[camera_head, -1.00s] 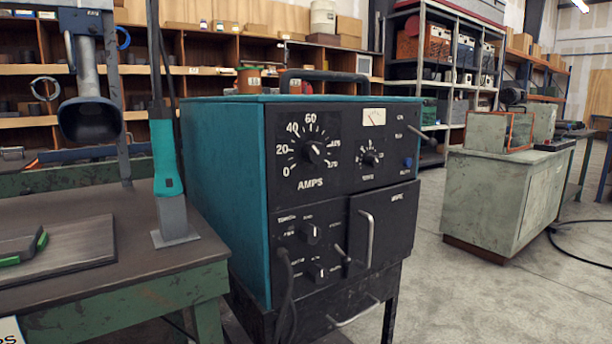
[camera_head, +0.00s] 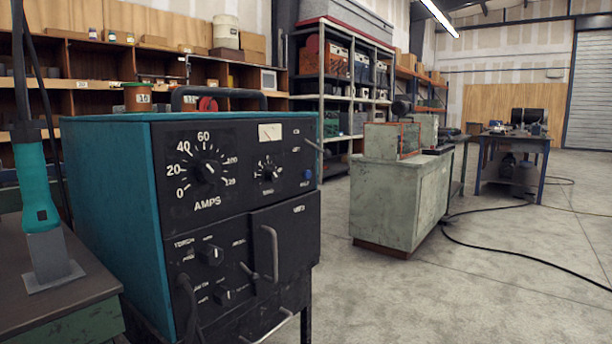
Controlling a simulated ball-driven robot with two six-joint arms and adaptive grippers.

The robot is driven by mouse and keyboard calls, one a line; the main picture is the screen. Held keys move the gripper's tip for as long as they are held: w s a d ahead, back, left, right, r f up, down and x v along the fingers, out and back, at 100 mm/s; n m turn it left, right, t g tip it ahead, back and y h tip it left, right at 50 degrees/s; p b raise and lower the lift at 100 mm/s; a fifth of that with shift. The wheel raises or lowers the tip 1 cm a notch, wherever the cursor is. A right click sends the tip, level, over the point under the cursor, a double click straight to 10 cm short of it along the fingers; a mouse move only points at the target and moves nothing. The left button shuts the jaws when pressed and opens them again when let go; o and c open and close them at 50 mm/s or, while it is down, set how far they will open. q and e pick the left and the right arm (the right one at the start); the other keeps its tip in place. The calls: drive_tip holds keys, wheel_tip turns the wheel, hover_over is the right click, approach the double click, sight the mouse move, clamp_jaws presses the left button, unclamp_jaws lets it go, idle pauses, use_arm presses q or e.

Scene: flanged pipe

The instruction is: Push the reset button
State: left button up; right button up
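A teal and black welding machine (camera_head: 110,185) stands at the left front, with its black control panel facing me. A small round blue button (camera_head: 307,174) sits at the right of the upper panel, above a label too small to read. A large AMPS dial (camera_head: 209,169) and a smaller dial (camera_head: 268,171) are to its left. A small lever (camera_head: 313,144) sticks out above the button at the panel's right edge. I cannot read any label that marks a reset button. Neither of my grippers is in view.
A green-grey cabinet (camera_head: 395,205) stands right of the machine, with open concrete floor (camera_head: 480,290) around it. A black cable (camera_head: 535,258) lies on the floor at right. A workbench (camera_head: 60,290) with a teal-handled tool (camera_head: 40,205) is at the left edge.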

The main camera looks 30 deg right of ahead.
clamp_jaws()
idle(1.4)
